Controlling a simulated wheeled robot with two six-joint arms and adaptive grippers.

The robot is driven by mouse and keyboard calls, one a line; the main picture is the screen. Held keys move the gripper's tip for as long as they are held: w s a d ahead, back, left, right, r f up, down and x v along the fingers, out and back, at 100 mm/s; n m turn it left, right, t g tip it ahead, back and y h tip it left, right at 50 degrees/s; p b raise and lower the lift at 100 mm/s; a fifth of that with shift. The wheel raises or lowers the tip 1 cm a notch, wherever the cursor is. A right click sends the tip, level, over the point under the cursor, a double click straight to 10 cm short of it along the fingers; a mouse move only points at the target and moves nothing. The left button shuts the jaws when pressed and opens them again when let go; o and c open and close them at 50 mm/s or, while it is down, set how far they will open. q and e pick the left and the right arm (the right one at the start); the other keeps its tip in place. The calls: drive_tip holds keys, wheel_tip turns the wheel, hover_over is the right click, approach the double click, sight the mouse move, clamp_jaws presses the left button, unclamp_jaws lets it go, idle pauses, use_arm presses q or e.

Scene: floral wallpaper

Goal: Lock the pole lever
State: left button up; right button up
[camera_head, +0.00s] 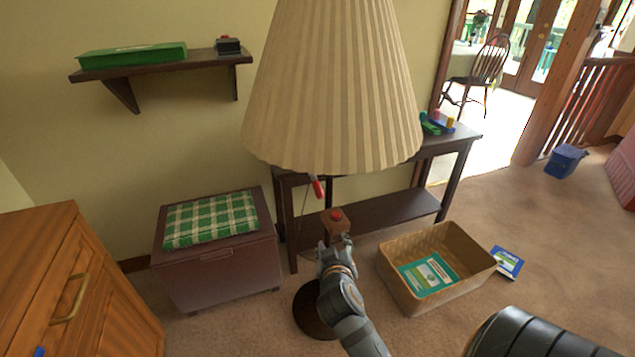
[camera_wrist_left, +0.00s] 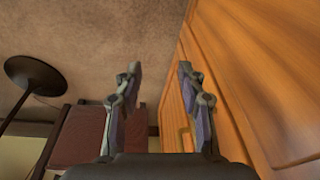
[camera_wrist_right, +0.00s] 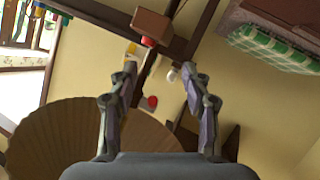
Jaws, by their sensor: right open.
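A floor lamp with a pleated cream shade (camera_head: 335,90) stands in the middle of the head view on a dark round base (camera_head: 306,312). Under the shade a small red-tipped lever (camera_head: 318,187) hangs at a slant; whether it is locked I cannot tell. A brown block with a red button (camera_head: 336,216) shows below it. My right gripper (camera_head: 334,243) is below that block, its fingers apart and empty. The right wrist view shows the block (camera_wrist_right: 155,25) and a red part (camera_wrist_right: 151,102) near the shade (camera_wrist_right: 85,140). My left gripper (camera_wrist_left: 157,80) is open and empty beside the wooden cabinet.
The wooden cabinet (camera_head: 95,270) is at the left. A brown chest with a green checked cushion (camera_head: 210,220) and a dark console table (camera_head: 380,198) stand along the wall. A wicker basket (camera_head: 450,288) and a blue book (camera_head: 507,262) are on the floor at right. A shelf (camera_head: 160,66) is upper left.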

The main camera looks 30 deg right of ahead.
sight(318, 194)
drive_tip(key=w+a+r+n+t+h, duration=0.1)
drive_tip(key=w+r+t, duration=0.35)
drive_tip(key=r, duration=0.25)
drive_tip(key=shift+g, duration=0.25)
drive_tip(key=x, duration=1)
drive_tip(key=shift+w+d+r, duration=0.1)
drive_tip(key=shift+w+r, duration=0.05)
drive_tip(key=shift+r, duration=0.15)
use_arm(q)
wheel_tip(318, 194, down, 7)
drive_tip(key=s, duration=0.2)
drive_tip(key=shift+s+g, duration=0.25)
drive_tip(key=shift+g, duration=0.15)
use_arm(e)
clamp_jaws()
